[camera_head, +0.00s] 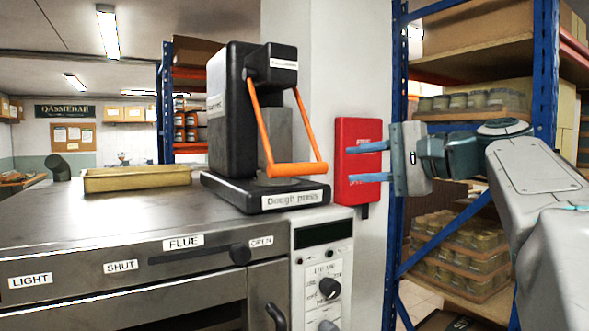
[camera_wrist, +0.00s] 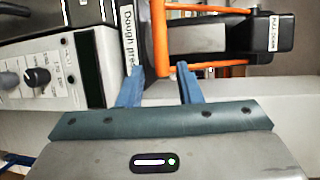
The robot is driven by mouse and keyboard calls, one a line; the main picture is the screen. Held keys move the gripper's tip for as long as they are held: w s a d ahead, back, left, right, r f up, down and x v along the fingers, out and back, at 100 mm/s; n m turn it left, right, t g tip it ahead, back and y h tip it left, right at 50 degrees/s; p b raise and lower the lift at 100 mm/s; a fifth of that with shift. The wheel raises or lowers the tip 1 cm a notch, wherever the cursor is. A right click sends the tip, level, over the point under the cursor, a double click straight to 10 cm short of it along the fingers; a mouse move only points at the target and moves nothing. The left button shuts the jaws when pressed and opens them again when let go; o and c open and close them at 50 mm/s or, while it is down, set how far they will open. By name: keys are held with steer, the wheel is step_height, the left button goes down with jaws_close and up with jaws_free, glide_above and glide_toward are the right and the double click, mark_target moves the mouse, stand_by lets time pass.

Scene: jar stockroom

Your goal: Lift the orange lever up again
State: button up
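The dough press (camera_head: 235,130) is a black machine with a "Dough press" label, standing on the oven top. Its orange lever (camera_head: 297,169) is a U-shaped handle, hanging down with its crossbar low over the press base. My gripper (camera_head: 348,163) is to the right of the lever, its two blue fingers pointing left at it, open and empty. In the wrist view the gripper (camera_wrist: 160,68) has its fingers apart, and the orange crossbar (camera_wrist: 160,35) lies ahead, lined up with the gap between them. The lever appears apart from the fingers.
A red box (camera_head: 358,135) is on the white pillar behind my fingers. A yellowish tray (camera_head: 137,179) sits on the oven top (camera_head: 110,215) left of the press. Blue-framed shelving (camera_head: 397,200) with jars stands behind my arm. Oven knobs (camera_head: 329,288) are below the press.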

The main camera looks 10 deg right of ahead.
mark_target(305, 169)
steer(key=p+x, duration=0.1)
steer(key=x, duration=1.2)
steer(key=shift+w+a+f+p, duration=0.1)
steer(key=shift+w+a+p, duration=0.05)
steer(key=shift+w+p, duration=0.15)
steer(key=shift+s, duration=0.1)
jaws_close()
